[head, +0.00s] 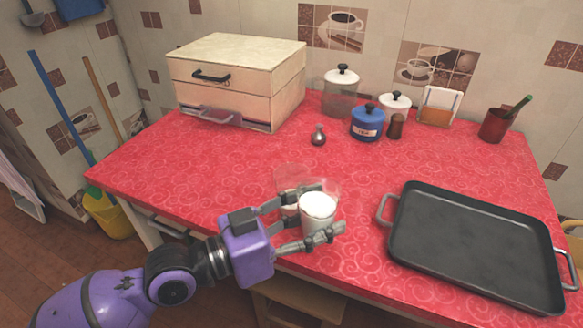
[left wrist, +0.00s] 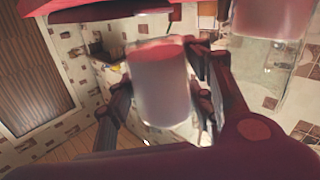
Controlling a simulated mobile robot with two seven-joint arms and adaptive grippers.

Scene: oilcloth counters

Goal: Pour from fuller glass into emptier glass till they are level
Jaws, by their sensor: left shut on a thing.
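My left gripper (head: 328,208) is shut on a clear glass of white liquid (head: 318,207), with a finger on each side. The held glass looks close to upright in the head view; I cannot tell whether its base touches the counter. It also shows between the fingers in the left wrist view (left wrist: 160,88). A second clear glass (head: 290,176) stands just behind and left of it, partly hidden by the gripper. In the left wrist view this second glass (left wrist: 275,45) has white in its lower part and clear wall above. My right gripper is not in view.
A black tray (head: 470,245) with grey handles lies on the red counter (head: 160,178) to the right. The counter's left part is clear.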

